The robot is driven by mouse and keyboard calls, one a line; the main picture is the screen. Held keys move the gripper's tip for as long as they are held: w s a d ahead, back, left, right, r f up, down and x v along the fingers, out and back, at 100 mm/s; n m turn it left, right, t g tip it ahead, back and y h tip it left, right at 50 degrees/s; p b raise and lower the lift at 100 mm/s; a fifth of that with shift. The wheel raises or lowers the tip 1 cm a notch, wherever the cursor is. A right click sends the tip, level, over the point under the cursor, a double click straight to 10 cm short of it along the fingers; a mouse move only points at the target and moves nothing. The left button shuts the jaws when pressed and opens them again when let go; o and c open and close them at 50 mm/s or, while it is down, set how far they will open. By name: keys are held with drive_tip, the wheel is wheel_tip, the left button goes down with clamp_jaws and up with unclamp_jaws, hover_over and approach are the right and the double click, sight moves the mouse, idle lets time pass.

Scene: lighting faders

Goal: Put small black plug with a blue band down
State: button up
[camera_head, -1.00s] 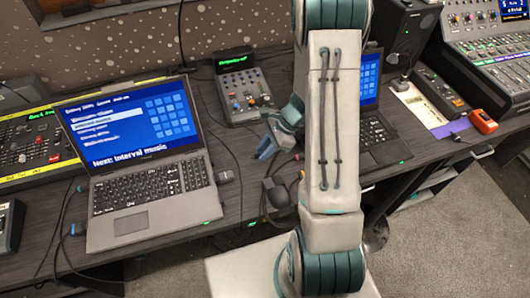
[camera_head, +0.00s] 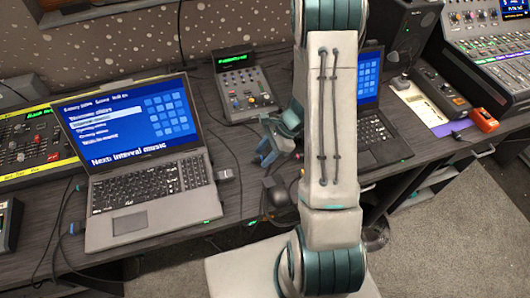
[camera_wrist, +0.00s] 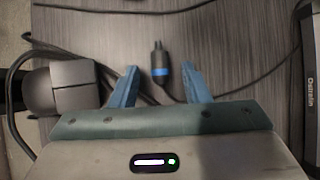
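The small black plug with a blue band (camera_wrist: 159,70) shows in the wrist view, on or just above the grey wood-grain desk (camera_wrist: 225,60). My gripper (camera_wrist: 160,72) is open, with one blue finger on each side of the plug and a clear gap to both. The plug is not gripped. In the head view my gripper (camera_head: 268,150) is low over the desk between the two laptops. I cannot make out the plug there.
A large laptop (camera_head: 140,170) stands left of my gripper, and a second laptop (camera_head: 372,130) is partly behind my arm. A small fader box (camera_head: 245,85) stands behind. Black cables (camera_wrist: 160,10) cross the desk, and a dark grey block (camera_wrist: 75,85) sits close left of my gripper.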

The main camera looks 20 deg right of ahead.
drive_tip(key=shift+r+p, duration=0.55)
drive_tip(key=v, duration=1.1)
drive_tip(key=s+a+r+n+t+h, duration=0.1)
drive_tip(key=s+a+r+n+h, duration=0.2)
drive_tip(key=s+r+n, duration=0.4)
drive_tip(key=s+a+r+n+t+h, duration=0.2)
drive_tip(key=s+a+r+n+h, duration=0.1)
drive_tip(key=s+a+r+n, duration=0.2)
wheel_tip(320, 180, up, 4)
drive_tip(key=s+n, duration=0.2)
drive_tip(key=n, duration=0.4)
drive_tip(key=shift+s+h+b, duration=0.35)
drive_tip(key=shift+h, duration=0.05)
drive_tip(key=shift+c, duration=0.6)
drive_tip(key=shift+a, duration=0.15)
